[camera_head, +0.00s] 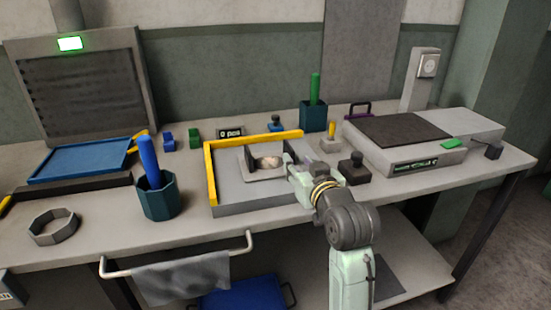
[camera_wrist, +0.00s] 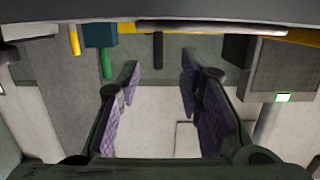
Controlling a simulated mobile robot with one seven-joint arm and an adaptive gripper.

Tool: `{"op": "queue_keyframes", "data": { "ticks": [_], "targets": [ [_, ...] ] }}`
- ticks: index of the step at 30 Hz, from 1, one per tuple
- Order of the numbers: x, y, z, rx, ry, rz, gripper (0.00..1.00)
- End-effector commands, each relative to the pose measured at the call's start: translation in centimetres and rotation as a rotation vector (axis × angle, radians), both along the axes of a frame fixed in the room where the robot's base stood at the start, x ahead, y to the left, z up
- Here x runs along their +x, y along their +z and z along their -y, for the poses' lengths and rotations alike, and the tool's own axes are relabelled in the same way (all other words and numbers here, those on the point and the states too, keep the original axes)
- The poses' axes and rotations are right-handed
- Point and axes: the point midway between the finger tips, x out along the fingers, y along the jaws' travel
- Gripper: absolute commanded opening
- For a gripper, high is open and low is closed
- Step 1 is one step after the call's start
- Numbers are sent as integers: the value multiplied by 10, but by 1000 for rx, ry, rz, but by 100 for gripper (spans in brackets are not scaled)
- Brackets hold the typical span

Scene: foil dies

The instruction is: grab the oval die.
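My gripper (camera_head: 292,165) reaches over the right part of the grey tray with yellow edges. In the wrist view its two purple-padded fingers (camera_wrist: 159,80) stand apart, with nothing seen between them. Several small knobbed blocks stand on the bench: a pale one with a yellow handle (camera_head: 331,142), a dark one with a blue top (camera_head: 275,123) and a dark one with a round knob (camera_head: 355,168). The one with the yellow handle also seems to show in the wrist view (camera_wrist: 74,40). I cannot tell which of them is the oval die.
The tray (camera_head: 250,208) holds a plate (camera_head: 246,164) with a pale rounded lump (camera_head: 269,162). A teal cup (camera_head: 313,117) with a green rod stands behind, another (camera_head: 158,200) with a blue rod at left. A grey machine (camera_head: 415,155) fills the right.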

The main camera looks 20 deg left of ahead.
Motion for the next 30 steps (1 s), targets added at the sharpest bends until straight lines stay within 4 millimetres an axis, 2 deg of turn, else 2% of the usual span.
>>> {"op": "queue_keyframes", "data": {
  "ticks": [3, 8, 18, 26, 30],
  "targets": [
    [12, -1, -8, -1, 0, 0, 33],
    [22, -1, -14, -1, -1, 2, 33],
    [59, -4, -38, -1, -2, 2, 33],
    [61, -6, -40, -1, -2, 3, 33],
    [61, -6, -40, -1, -2, 3, 25]
  ]
}}
